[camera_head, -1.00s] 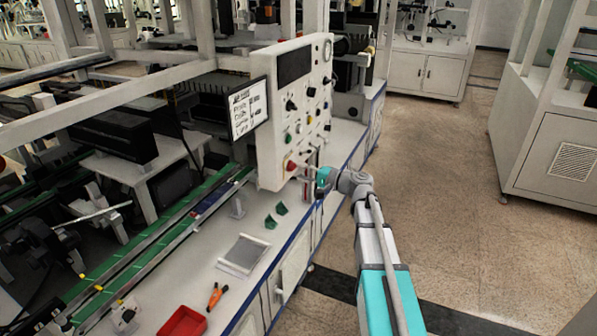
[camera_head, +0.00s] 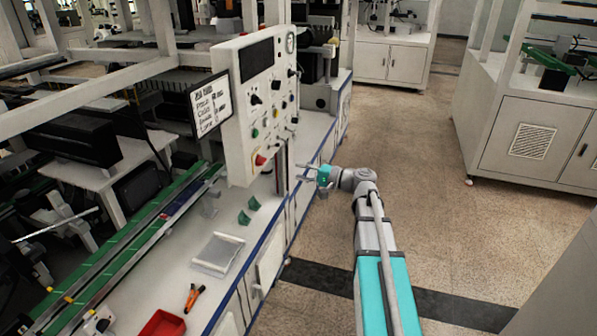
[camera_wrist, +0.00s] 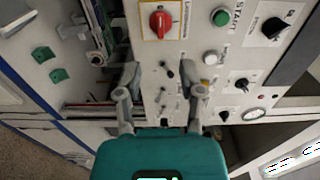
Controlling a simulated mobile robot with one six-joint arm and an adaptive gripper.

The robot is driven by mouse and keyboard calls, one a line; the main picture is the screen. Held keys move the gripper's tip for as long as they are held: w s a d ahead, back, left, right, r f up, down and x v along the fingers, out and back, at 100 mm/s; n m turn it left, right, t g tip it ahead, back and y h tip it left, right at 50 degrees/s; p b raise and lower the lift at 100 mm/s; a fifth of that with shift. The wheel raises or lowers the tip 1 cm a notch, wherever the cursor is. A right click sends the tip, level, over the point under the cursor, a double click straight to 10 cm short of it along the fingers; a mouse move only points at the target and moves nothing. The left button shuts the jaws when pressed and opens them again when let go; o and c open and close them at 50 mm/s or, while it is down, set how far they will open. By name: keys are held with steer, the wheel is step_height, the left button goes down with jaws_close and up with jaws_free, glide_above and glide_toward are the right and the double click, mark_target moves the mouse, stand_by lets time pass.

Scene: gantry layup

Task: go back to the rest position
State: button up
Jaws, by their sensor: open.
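My gripper (camera_head: 306,174) is open and empty, held in the air just right of the white control panel (camera_head: 236,128) and close to the bench edge. In the wrist view its two grey fingers (camera_wrist: 165,80) stand apart with nothing between them. Beyond them the panel face shows a red rotary knob (camera_wrist: 160,22), a green start button (camera_wrist: 221,16), black knobs and small toggle switches. The fingers look apart from the panel. The red knob also shows in the head view (camera_head: 260,160).
The white bench (camera_head: 262,240) carries green brackets (camera_head: 244,217), a grey tray (camera_head: 218,251), orange-handled pliers (camera_head: 193,296) and a red bin (camera_head: 163,324). A sign screen (camera_head: 210,104) hangs left of the panel. The floor (camera_head: 400,165) right of my arm is clear up to white cabinets (camera_head: 525,135).

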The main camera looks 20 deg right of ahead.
steer(key=shift+a, duration=0.1)
stand_by(0.3)
steer(key=s+a+f+n+g+h+p, duration=0.3)
steer(key=s+a+f+n+g+h, duration=0.15)
steer(key=s+a+f+g, duration=0.4)
steer(key=s+f+n+g+h+p, duration=0.2)
steer(key=s+f+h, duration=0.2)
steer(key=s+h, duration=0.6)
steer(key=shift+s+d+f, duration=0.25)
steer(key=shift+s+d, duration=0.1)
steer(key=shift+s, duration=0.7)
